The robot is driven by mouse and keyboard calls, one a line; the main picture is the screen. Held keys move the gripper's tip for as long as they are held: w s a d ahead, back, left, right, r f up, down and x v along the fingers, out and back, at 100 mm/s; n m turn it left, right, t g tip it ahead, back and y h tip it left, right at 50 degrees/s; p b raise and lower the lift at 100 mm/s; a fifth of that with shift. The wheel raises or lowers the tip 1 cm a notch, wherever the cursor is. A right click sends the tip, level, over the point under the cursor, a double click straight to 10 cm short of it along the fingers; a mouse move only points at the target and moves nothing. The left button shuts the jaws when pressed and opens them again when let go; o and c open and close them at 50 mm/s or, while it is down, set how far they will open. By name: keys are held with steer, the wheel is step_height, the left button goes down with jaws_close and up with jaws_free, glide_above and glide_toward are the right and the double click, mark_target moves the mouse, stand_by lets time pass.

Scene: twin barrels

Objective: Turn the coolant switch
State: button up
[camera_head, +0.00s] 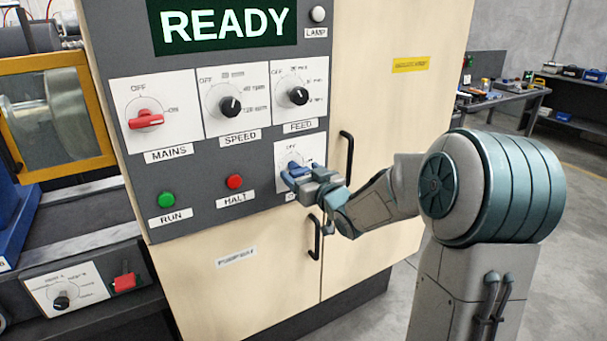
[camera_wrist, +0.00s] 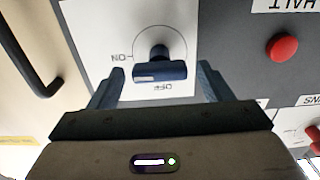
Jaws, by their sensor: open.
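The coolant switch is a dark blue bar handle (camera_wrist: 160,70) on a white plate (camera_wrist: 90,25) with a dial ring, and the wrist view shows it upside down. The bar lies level, its white mark on the side of the ON label; OFF is printed below it in that picture. My gripper (camera_wrist: 158,82) is open, one finger on each side, facing the bar's two ends with visible gaps. In the head view my gripper (camera_head: 306,180) is at the plate (camera_head: 314,150), covering most of the handle and the label below.
The red HALT button (camera_head: 235,182) and green RUN button (camera_head: 166,199) are left of the plate. The FEED (camera_head: 298,96), SPEED (camera_head: 230,106) and MAINS (camera_head: 146,119) knobs sit above. Black door handles (camera_head: 346,157) stand close on the right. The display (camera_head: 224,25) reads READY.

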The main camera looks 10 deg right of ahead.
steer(key=c, duration=1)
